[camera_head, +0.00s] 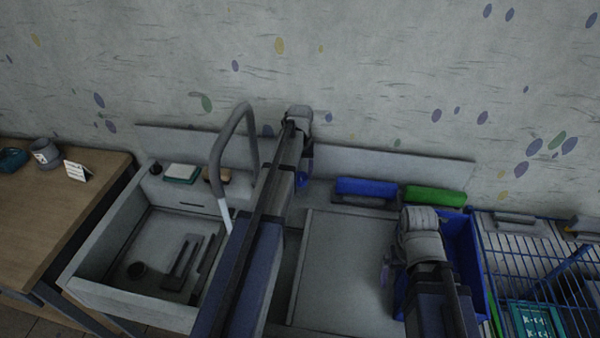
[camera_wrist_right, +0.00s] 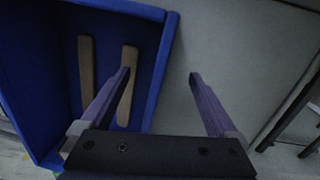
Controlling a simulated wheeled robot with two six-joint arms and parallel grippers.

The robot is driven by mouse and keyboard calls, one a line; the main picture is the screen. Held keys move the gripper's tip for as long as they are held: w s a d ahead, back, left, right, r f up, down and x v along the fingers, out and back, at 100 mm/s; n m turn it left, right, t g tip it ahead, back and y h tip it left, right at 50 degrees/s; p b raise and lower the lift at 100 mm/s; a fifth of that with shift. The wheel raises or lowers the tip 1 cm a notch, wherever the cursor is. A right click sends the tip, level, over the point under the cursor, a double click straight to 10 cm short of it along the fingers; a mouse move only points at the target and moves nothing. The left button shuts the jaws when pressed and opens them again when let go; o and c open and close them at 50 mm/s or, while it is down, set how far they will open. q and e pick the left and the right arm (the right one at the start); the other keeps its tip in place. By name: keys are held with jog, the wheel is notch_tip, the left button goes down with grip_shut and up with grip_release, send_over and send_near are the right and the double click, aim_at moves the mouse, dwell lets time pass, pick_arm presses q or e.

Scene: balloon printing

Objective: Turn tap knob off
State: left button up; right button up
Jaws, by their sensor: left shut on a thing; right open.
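The grey curved tap spout (camera_head: 217,150) rises over the sink (camera_head: 150,292), and a pale stream of water (camera_head: 226,218) comes down from its end. My left arm crosses in front of the tap's base. My left gripper (camera_head: 304,172) points down behind the sink, just right of the tap. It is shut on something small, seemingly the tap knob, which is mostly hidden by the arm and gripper. My right gripper (camera_head: 388,270) is open and empty at the left edge of a blue bin; its spread fingers show in the right wrist view (camera_wrist_right: 160,78).
The blue bin (camera_wrist_right: 152,90) holds two wooden-looking strips. A blue block (camera_head: 366,188) and a green block (camera_head: 434,196) lie at the back. A wire rack (camera_head: 500,255) stands right, a wooden table (camera_head: 60,215) with a mug (camera_head: 46,153) left. The grey counter (camera_head: 340,270) is clear.

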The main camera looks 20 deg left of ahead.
aim_at(301, 175)
pick_arm(q)
jog(key=shift+d+m, duration=0.1)
jog(key=shift+m, duration=1.8)
jog(key=o, duration=1.4)
jog(key=shift+c, duration=0.2)
jog(key=shift+r, duration=0.15)
pick_arm(e)
jog(key=shift+r, duration=0.15)
pick_arm(q)
notch_tip(301, 175, up, 8)
jog(key=p, duration=0.8)
jog(key=shift+f, duration=0.2)
pick_arm(e)
notch_tip(301, 175, up, 8)
jog(key=shift+f, duration=0.15)
pick_arm(q)
jog(key=shift+f, duration=0.2)
pick_arm(e)
jog(key=shift+f, duration=0.2)
